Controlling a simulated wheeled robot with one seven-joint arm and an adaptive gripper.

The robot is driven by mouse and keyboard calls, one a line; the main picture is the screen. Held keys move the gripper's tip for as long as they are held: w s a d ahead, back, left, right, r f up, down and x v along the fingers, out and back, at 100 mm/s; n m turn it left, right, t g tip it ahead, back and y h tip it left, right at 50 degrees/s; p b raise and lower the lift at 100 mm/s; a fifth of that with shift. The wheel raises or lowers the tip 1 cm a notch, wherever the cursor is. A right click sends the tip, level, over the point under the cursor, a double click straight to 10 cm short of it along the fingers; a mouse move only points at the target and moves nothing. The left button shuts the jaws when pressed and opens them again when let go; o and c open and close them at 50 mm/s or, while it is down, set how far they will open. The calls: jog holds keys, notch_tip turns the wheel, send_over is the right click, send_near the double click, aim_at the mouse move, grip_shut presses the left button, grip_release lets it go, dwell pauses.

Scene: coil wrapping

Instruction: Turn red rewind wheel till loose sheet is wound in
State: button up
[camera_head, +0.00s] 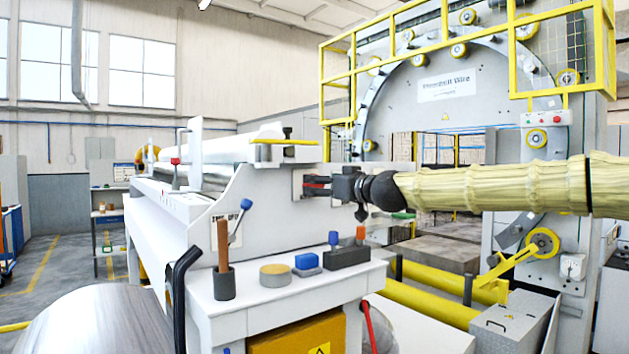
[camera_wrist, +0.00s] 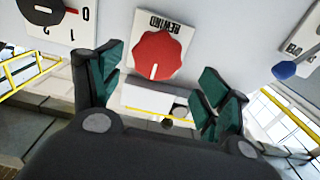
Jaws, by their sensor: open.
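The red rewind wheel (camera_wrist: 160,57) is a scalloped knob with a white mark, on a white plate lettered REWIND in the wrist view. My gripper (camera_wrist: 158,80) is open, its green-padded fingers on either side of the wheel and apart from it. In the head view my gripper (camera_head: 318,186) points left at the end panel of the white machine, and a bit of red shows at its fingers. A roll of pale sheet (camera_head: 225,150) lies along the top of that machine. I cannot make out a loose sheet end.
A black dial (camera_wrist: 40,10) is left of the wheel and a blue-knobbed lever (camera_wrist: 285,70) right. Below my arm, a white bench (camera_head: 300,298) carries a tool cup (camera_head: 224,284), a yellow-topped tin (camera_head: 274,275) and blocks. A yellow-railed ring machine (camera_head: 450,110) stands behind.

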aim_at(316, 186)
jog(key=w, duration=0.1)
jog(key=w+a+f, duration=0.1)
jog(key=w, duration=0.2)
jog(key=shift+w+a+f+p, duration=0.25)
jog(key=shift+f+p, duration=0.05)
jog(key=shift+p, duration=0.05)
jog(key=shift+w+a+r, duration=0.15)
jog(key=shift+w+a, duration=0.05)
jog(key=shift+w, duration=0.05)
jog(key=shift+s+a+r, duration=0.15)
jog(key=shift+r, duration=0.05)
jog(key=shift+w+a+f+p, duration=0.2)
jog(key=shift+w+f+p, duration=0.05)
jog(key=shift+w+p, duration=0.1)
jog(key=shift+s+r, duration=0.35)
jog(key=shift+s, duration=0.05)
jog(key=c, duration=0.5)
jog(key=shift+s, duration=0.15)
jog(key=c, duration=0.3)
jog(key=shift+d, duration=0.1)
jog(key=shift+c, duration=1.1)
